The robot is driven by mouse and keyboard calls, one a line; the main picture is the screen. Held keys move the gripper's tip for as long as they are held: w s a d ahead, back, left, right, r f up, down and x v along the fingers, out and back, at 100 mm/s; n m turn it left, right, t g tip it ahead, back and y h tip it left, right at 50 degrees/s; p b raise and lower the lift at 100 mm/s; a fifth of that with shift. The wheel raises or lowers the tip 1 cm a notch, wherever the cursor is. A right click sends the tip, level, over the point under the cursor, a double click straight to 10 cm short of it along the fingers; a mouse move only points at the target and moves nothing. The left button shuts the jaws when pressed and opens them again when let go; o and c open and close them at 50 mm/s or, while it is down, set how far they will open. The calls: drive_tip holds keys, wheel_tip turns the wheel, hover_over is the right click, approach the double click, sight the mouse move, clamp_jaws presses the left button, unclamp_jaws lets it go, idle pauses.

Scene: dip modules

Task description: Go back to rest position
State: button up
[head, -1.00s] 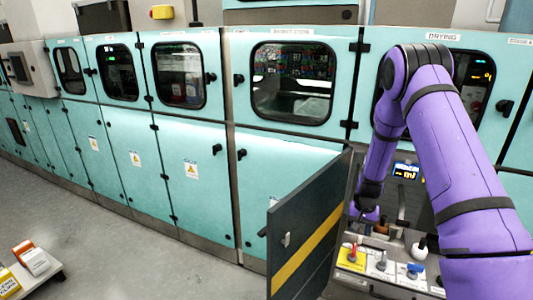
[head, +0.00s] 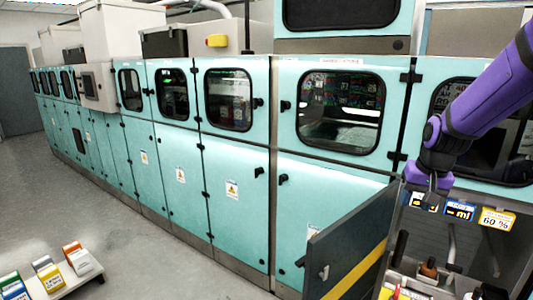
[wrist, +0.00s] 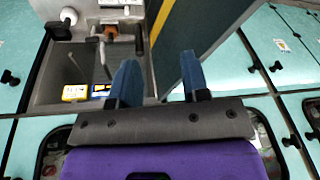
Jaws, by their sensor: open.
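My gripper (head: 431,190) hangs at the end of my purple arm at the right of the head view, in front of the teal cabinets and above the open compartment. In the wrist view its two blue fingers (wrist: 160,84) stand apart with nothing between them.
A dark open door (head: 345,245) with a yellow stripe juts out left of the compartment. Teal cabinets (head: 234,190) with windows line the wall. A low white shelf (head: 88,272) with small boxes stands at the lower left. The grey floor between is clear.

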drive_tip(key=s+a+r+n+t, duration=0.1)
drive_tip(key=s+r, duration=0.3)
drive_tip(key=s, duration=0.4)
drive_tip(key=s+a+r+n, duration=0.1)
drive_tip(key=s+r, duration=0.3)
drive_tip(key=s, duration=0.5)
drive_tip(key=s+a+r+n+t, duration=0.1)
drive_tip(key=s+a+r, duration=0.2)
drive_tip(key=s, duration=0.5)
drive_tip(key=shift+s+a+r+t, duration=0.15)
drive_tip(key=shift+a+r+t, duration=0.2)
drive_tip(key=shift+r, duration=0.5)
